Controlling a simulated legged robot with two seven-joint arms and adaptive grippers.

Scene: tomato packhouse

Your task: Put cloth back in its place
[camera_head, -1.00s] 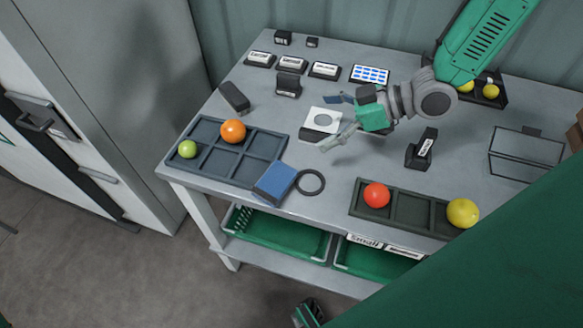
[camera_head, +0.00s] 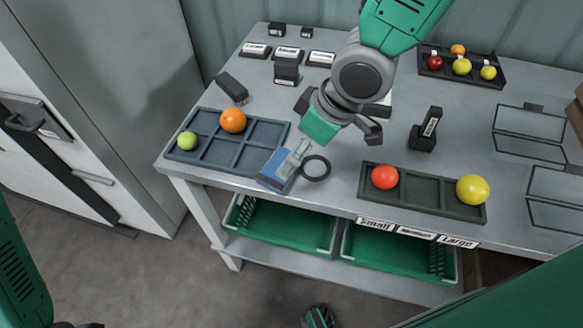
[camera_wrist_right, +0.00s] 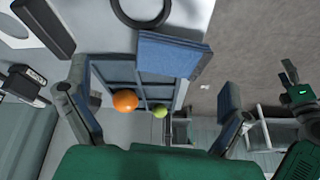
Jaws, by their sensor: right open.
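The blue folded cloth (camera_head: 273,168) lies at the table's front edge, by the front right corner of the blue-grey tray (camera_head: 188,160). The cloth also shows in the right wrist view (camera_wrist_right: 168,55), ahead of the fingers. My right gripper (camera_head: 298,153) is open above the cloth, its fingers covering part of it in the head view. The wrist view shows wide space between its fingers (camera_wrist_right: 155,100), with no cloth held. A small green and dark part, apparently my left gripper (camera_head: 318,317), shows at the bottom edge; its jaws are unclear.
A black ring (camera_head: 316,168) lies beside the cloth. The tray holds an orange fruit (camera_head: 233,120) and a green one (camera_head: 187,140). A dark tray (camera_head: 421,190) holds red and yellow fruit. A black upright block (camera_head: 426,130) stands right of my arm. Green crates (camera_head: 285,222) sit below.

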